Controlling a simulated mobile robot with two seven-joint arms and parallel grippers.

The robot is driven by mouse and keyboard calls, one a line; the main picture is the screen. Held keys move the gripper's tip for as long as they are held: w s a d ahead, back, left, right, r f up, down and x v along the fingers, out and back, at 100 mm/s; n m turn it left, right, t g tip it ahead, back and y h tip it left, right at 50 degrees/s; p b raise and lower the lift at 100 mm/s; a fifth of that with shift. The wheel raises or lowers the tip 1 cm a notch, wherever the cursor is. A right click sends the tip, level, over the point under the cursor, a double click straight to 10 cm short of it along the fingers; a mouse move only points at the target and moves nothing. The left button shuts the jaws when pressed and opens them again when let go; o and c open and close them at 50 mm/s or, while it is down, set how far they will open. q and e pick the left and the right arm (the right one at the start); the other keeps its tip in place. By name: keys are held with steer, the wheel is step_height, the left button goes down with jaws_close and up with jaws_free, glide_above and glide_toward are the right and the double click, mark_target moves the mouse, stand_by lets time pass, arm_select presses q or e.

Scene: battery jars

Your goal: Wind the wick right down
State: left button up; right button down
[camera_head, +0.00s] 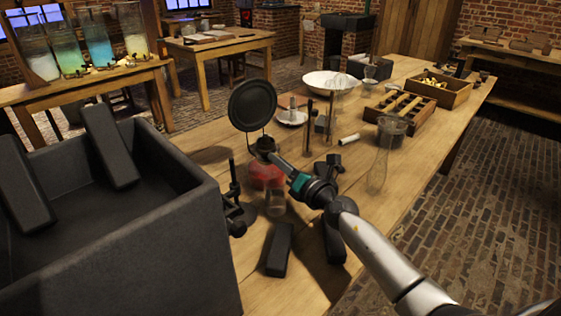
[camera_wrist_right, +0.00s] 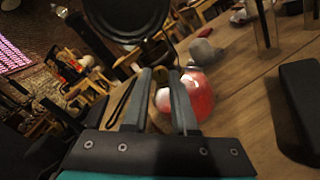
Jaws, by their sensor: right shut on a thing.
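The oil lamp has a red glass font (camera_head: 267,176) and stands on the table just beyond my right gripper. A round dark reflector disc (camera_head: 252,104) rises above it. My right gripper (camera_head: 264,150) reaches in from the lower right, at the burner level above the font. In the right wrist view its two fingers (camera_wrist_right: 160,76) are close together beside the red font (camera_wrist_right: 200,95), below the dark disc (camera_wrist_right: 128,14). They are shut on the small wick knob, mostly hidden between the tips. The wick itself is hidden. My left gripper is not in view.
A big dark open box (camera_head: 195,240) fills the left front. A dark block (camera_head: 279,249) lies near the lamp's front. A clear glass chimney (camera_head: 379,170) stands to the right. A white bowl (camera_head: 330,82), a wooden rack (camera_head: 405,112) and a crate (camera_head: 452,93) stand farther back.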

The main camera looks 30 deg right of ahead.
steer(key=shift+n, duration=1.2)
steer(key=c, duration=0.7)
jaws_free()
